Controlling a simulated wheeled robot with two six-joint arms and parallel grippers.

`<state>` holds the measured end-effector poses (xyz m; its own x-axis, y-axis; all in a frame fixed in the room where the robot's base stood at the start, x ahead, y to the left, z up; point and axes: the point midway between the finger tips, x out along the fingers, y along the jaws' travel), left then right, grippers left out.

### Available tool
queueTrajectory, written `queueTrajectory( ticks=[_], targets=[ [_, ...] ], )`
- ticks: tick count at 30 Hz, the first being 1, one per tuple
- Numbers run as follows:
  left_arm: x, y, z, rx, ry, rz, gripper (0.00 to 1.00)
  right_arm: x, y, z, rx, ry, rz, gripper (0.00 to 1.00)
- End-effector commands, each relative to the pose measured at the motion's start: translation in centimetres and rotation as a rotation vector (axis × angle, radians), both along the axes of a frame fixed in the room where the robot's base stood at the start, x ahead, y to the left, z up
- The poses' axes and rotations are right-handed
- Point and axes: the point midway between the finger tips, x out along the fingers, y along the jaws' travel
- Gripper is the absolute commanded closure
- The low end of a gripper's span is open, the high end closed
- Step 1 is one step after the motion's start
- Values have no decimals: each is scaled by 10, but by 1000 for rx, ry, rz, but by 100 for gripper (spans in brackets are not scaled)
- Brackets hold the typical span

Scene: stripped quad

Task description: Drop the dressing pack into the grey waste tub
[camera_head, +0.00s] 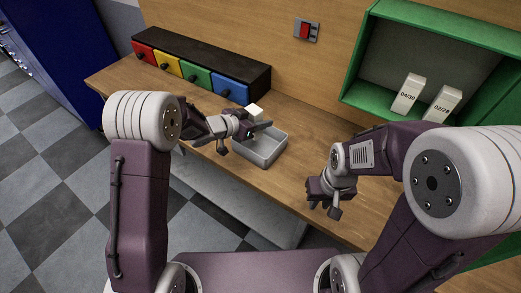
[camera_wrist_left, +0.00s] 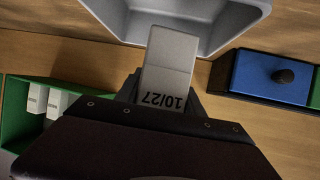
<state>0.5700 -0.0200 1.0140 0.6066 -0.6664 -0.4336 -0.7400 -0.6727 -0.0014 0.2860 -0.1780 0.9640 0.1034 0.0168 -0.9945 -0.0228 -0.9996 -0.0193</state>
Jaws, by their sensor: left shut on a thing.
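My left gripper (camera_head: 256,128) is shut on a white dressing pack (camera_head: 255,111), holding it above the table at the back-left part of the grey waste tub (camera_head: 266,160). In the left wrist view, the pack (camera_wrist_left: 170,62) reads 10/27 and sticks out from between the fingers. Its far end overlaps the tub's rim (camera_wrist_left: 205,52) in that picture; the height between them is hard to tell. The tub's visible inside looks empty. My right gripper (camera_head: 324,200) hangs over the table to the right of the tub; its finger gap is not clear.
A black unit with red, yellow, green and blue drawers (camera_head: 230,88) stands at the back left. A green shelf (camera_head: 375,45) at the right holds two white packs, marked 04/30 (camera_head: 409,94) and 02/28 (camera_head: 442,104). Bare table lies between tub and shelf.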

Motion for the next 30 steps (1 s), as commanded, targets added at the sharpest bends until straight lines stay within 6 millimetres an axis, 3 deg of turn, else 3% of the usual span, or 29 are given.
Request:
queueTrajectory(
  ticks=[1,8,9,12,23,30],
  targets=[
    [0,0,-8,0,-1,0,96,0,0,-9,0,0,0,77],
    [0,0,-5,0,-1,0,96,0,0,-6,0,0,0,77],
    [0,0,-5,0,-1,0,52,0,0,-6,0,0,0,77],
    [0,0,-5,0,0,0,29,0,0,-6,0,0,0,77],
    [0,0,-6,0,0,0,29,0,0,-6,0,0,0,77],
    [-23,28,13,1,-2,5,29,0,0,-6,0,0,0,77]
  ],
)
